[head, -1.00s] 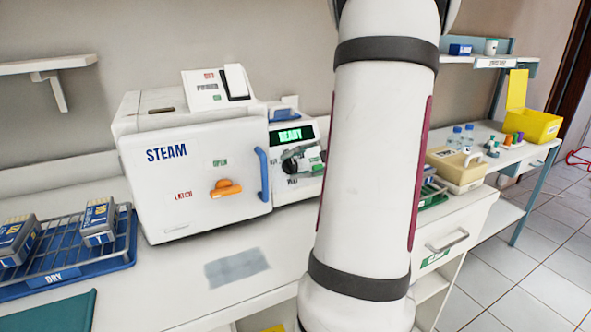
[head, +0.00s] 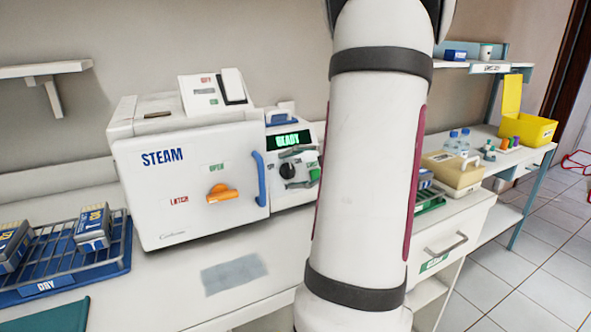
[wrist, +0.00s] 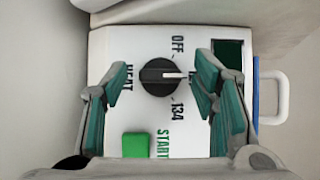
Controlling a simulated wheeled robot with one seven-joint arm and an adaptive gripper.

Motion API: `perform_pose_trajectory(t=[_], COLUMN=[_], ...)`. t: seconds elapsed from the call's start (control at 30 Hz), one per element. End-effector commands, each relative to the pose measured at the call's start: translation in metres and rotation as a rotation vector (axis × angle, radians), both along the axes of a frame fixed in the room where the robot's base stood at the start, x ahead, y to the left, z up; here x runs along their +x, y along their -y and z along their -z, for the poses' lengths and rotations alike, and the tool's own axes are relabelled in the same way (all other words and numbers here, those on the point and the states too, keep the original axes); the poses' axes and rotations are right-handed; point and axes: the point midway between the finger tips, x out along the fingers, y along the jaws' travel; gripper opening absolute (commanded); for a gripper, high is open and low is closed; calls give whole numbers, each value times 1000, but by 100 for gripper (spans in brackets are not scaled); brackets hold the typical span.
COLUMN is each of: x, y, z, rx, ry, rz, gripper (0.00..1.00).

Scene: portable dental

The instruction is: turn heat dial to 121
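The black heat dial (wrist: 158,77) is on the white front panel of the steam unit (head: 180,200). In the wrist view its white pointer mark points right, between OFF and 134, at a label mostly hidden by a finger. The dial also shows in the head view (head: 288,170). My gripper (wrist: 150,84) is open, with its green-padded fingers on either side of the dial and clear gaps between them and it. Nothing is held.
A green START button (wrist: 135,145) lies near the dial. A lit display (head: 288,140) sits above it, its text partly unclear. The orange latch (head: 223,193) and blue door handle (head: 260,178) are to the left. A blue rack (head: 75,265) stands at far left.

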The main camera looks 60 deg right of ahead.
Motion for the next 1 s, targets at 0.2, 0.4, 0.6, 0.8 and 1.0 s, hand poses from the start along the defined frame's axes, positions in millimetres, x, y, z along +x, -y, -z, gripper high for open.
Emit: perform_pose_trajectory(t=[0.2,0.4,0.6,0.8,1.0], x=[-1,-21,-59,-90,-106], y=[0,3,7,10,11], z=[-1,-10,-28,-42,-50], rx=[0,-2,-4,-1,0], ry=[0,1,0,0,0], rz=[-1,2,3,2,0], gripper=[53,53,53,53,53])
